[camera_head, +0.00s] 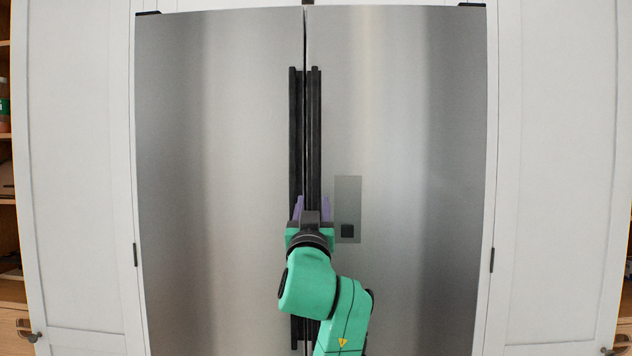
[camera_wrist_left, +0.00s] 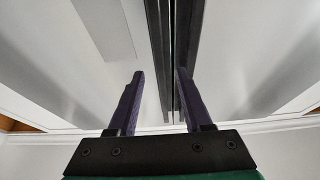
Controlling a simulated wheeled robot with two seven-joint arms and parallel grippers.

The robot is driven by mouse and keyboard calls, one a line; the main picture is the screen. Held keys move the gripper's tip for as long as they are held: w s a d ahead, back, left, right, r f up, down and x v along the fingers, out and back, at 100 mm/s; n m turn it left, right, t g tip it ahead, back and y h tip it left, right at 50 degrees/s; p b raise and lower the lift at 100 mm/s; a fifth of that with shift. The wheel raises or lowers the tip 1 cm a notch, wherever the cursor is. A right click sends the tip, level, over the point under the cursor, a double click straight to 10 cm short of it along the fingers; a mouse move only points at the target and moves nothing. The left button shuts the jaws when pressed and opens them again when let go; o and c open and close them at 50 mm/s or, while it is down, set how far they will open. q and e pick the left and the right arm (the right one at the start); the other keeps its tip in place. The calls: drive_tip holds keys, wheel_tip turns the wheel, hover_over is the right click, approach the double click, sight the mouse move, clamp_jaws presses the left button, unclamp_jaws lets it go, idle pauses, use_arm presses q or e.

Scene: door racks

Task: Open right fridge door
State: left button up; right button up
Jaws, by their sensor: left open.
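The fridge has two steel doors, both shut. The right door (camera_head: 425,130) has a long black upright handle (camera_head: 315,125) along its inner edge. The left door (camera_head: 215,150) has a matching handle (camera_head: 296,125) close beside it. My left gripper (camera_head: 313,204) is open at the handles, low on their length, its purple fingers pointing at the doors. In the left wrist view, the gripper (camera_wrist_left: 159,75) has the right door's handle (camera_wrist_left: 158,40) lined up between its fingers; the other finger overlaps the left door's handle (camera_wrist_left: 188,40). I cannot tell whether they touch. My right gripper is out of view.
A grey dispenser panel (camera_head: 348,208) is set in the right door, just right of my gripper. White cabinet panels (camera_head: 70,170) and (camera_head: 555,170) flank the fridge. Open wooden shelves (camera_head: 8,200) stand at the far left.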

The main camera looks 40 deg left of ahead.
sight(315, 188)
use_arm(q)
drive_tip(key=x, duration=0.2)
drive_tip(key=p+x, duration=0.1)
drive_tip(key=x, duration=0.2)
drive_tip(key=p+x, duration=0.1)
drive_tip(key=x, duration=0.1)
drive_tip(key=shift+w+r, duration=0.1)
drive_tip(key=shift+r, duration=0.25)
drive_tip(key=shift+w+a+f, duration=0.1)
drive_tip(key=shift+w+a, duration=0.15)
drive_tip(key=shift+w, duration=0.05)
clamp_jaws()
idle(0.5)
